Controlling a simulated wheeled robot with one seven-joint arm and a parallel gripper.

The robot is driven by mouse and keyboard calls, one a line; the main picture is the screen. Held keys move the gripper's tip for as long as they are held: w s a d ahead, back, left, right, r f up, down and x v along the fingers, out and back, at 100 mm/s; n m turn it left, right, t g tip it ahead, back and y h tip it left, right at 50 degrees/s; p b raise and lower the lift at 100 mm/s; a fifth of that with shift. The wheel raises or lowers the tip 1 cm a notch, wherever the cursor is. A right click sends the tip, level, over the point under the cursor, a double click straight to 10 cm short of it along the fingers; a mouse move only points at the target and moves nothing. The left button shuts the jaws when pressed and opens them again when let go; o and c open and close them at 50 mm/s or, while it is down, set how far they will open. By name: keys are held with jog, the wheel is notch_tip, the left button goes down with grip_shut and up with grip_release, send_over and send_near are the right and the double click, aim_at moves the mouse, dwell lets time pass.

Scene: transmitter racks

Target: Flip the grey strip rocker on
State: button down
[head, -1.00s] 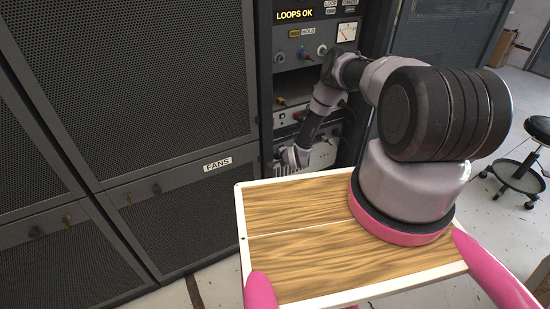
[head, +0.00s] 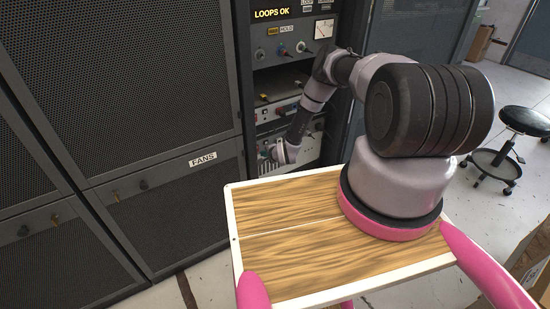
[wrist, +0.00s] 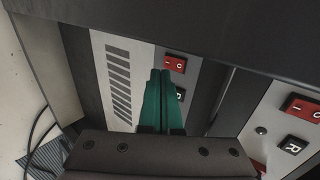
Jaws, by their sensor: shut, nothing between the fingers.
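In the wrist view, a light grey panel (wrist: 124,82) with dark vent slots carries a red rocker (wrist: 175,63) marked I and O. A black button (wrist: 180,94) sits below it, partly hidden by my fingers. My gripper (wrist: 160,74) has green fingers, shut and empty, with their tips just left of the red rocker; I cannot tell whether they touch the panel. In the head view, my wrist reaches low into the rack and hides the rockers.
The rack (head: 290,50) has a LOOPS OK display and knobs above my wrist. A dark overhang (wrist: 200,25) runs across the top of the wrist view. A FANS cabinet (head: 203,160) stands left. A black stool (head: 510,140) stands on the floor at right.

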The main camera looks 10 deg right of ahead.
jog(key=v, duration=0.9)
jog(key=shift+s, duration=0.2)
jog(key=shift+d, duration=0.1)
